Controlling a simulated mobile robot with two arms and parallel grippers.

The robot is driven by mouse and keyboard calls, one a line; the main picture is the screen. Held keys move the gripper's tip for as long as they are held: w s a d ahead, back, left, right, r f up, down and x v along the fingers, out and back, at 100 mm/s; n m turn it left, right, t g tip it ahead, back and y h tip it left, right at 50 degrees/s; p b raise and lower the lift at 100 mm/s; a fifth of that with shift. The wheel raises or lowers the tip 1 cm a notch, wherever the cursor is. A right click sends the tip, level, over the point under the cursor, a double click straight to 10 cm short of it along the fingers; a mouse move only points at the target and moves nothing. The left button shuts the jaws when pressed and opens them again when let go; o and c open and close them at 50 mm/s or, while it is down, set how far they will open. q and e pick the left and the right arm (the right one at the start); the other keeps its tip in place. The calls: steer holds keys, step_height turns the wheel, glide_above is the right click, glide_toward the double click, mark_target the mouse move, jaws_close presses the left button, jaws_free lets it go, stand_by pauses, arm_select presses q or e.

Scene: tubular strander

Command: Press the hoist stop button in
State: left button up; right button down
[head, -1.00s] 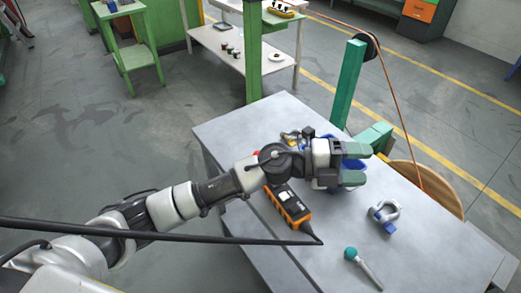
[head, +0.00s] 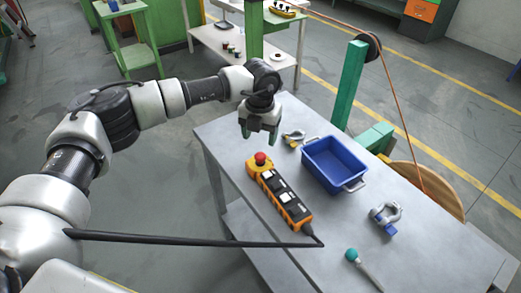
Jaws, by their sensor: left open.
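The hoist control pendant (head: 280,197) is an orange and black box lying on the grey table. Its red mushroom stop button (head: 260,158) is at its far end, and a black cable leaves its near end. Whether the button is in or out is too small to tell. My left gripper (head: 260,138) points down above the far left part of the table, just beyond the red button. It is open and empty, with green-grey fingers, and looks apart from the button. My right gripper is not in view.
A blue bin (head: 334,163) stands right of the pendant. A metal shackle (head: 385,217) and a teal-knobbed rod (head: 362,266) lie nearer. A green post (head: 348,85) rises at the table's far edge.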

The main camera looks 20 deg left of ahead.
mark_target(260, 155)
arm_select(q)
step_height(260, 155, down, 7)
steer(key=shift+r+p, duration=0.1)
steer(key=shift+p, duration=0.45)
